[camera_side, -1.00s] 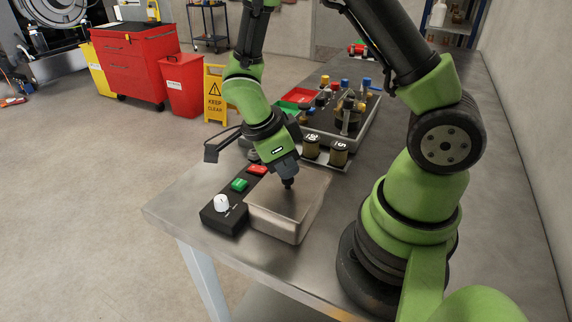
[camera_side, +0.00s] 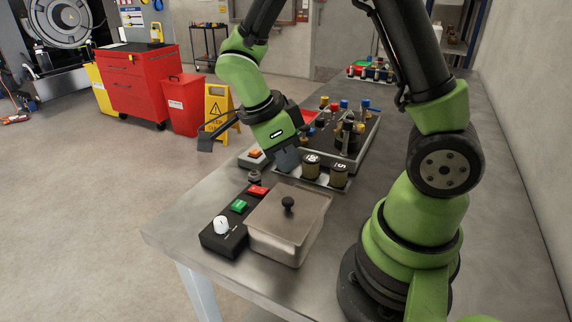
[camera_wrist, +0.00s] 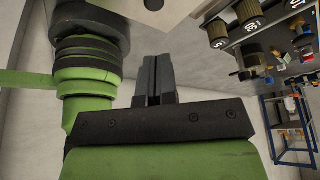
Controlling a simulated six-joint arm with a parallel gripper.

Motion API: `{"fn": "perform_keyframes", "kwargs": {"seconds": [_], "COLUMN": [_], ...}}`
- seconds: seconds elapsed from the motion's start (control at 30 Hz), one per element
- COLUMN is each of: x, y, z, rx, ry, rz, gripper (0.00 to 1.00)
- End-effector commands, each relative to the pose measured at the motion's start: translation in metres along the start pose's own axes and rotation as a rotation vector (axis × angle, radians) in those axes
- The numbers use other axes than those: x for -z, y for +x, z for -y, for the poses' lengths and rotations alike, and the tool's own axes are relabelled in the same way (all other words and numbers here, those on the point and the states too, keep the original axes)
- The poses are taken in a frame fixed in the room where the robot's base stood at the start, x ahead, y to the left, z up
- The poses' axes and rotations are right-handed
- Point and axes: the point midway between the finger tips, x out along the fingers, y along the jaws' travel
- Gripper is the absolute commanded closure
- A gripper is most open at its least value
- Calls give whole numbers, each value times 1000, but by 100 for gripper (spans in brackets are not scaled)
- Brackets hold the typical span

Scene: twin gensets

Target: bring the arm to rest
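My gripper (camera_side: 288,160) is above and behind a steel box, clear of its lid, in the side view. In the wrist view its two dark fingers (camera_wrist: 157,78) stand close together, with only a thin dark line between them and nothing visible held. The steel box (camera_side: 278,249) stands near the table's front edge. Its lid (camera_side: 305,200) is on, with a black knob (camera_side: 288,203) upright in the middle.
A black control box (camera_side: 222,239) with a white dial and coloured buttons stands left of the steel box. Labelled jars (camera_side: 311,168) and a tray of parts (camera_side: 352,158) lie behind. A yellow sign (camera_side: 217,112) stands on the floor. The table's right side (camera_side: 490,190) is bare.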

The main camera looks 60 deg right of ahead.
Motion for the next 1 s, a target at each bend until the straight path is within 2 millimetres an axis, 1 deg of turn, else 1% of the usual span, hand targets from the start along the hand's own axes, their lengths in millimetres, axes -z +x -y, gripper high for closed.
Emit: {"fn": "perform_keyframes", "kwargs": {"seconds": [0.1, 0.43, 0.57, 0.67, 0.77, 0.87, 1.0], "x": [2, 2, 5, 11, 18, 27, 39], "y": [-4, -5, -16, -35, -56, -76, -99], "z": [0, 0, -4, -11, -21, -33, -52], "rx": [1, 1, 17, 58, 144, 267, 499], "ry": [1, -7, -104, -280, -517, -766, -1106], "rz": [1, 5, 59, 149, 257, 345, 418], "gripper": [100, 100, 100, 100, 100, 100, 100]}}
